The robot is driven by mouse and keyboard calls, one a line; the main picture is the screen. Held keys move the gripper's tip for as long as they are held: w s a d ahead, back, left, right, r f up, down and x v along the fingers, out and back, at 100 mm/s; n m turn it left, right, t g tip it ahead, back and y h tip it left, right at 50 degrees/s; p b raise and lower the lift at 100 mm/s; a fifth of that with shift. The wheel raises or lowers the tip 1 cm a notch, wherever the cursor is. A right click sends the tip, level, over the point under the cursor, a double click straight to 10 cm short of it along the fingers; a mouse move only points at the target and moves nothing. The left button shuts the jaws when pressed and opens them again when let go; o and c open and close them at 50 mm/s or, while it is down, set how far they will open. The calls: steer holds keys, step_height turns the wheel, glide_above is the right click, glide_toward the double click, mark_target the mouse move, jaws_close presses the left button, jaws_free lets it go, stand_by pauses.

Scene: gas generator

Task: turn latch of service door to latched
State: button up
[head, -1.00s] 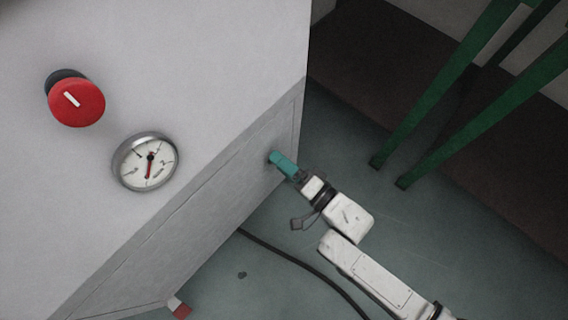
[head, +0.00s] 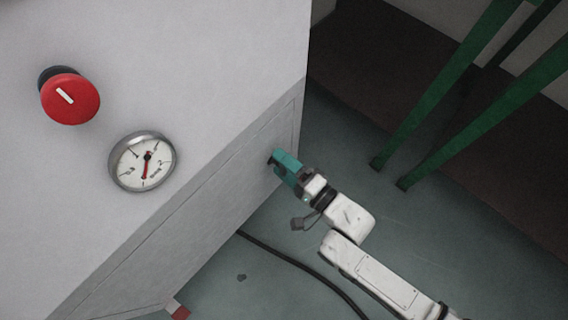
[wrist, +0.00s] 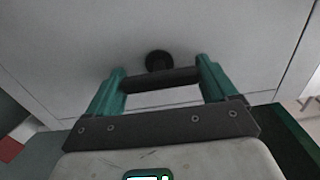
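The service door (head: 235,175) is the grey panel on the side of the light grey cabinet, and it looks closed. Its latch (wrist: 160,80) is a dark bar in front of a round black base (wrist: 158,60) in the wrist view. My gripper (head: 278,163) is at the door's far upper part in the head view. In the wrist view its two teal fingers (wrist: 162,82) stand wide apart, one at each end of the bar, and appear to touch it. The fingers mostly hide the latch in the head view.
A red knob (head: 70,98) and a round gauge (head: 143,161) are on the cabinet's light face. Green posts (head: 450,85) stand at right. A black cable (head: 290,265) lies on the floor. A red and white block (head: 178,310) is at the cabinet's foot.

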steer(key=shift+o, duration=1.2)
steer(key=shift+d, duration=0.15)
steer(key=p+v, duration=0.3)
steer(key=v, duration=0.7)
steer(key=shift+s+d, duration=0.2)
steer(key=shift+s, duration=0.05)
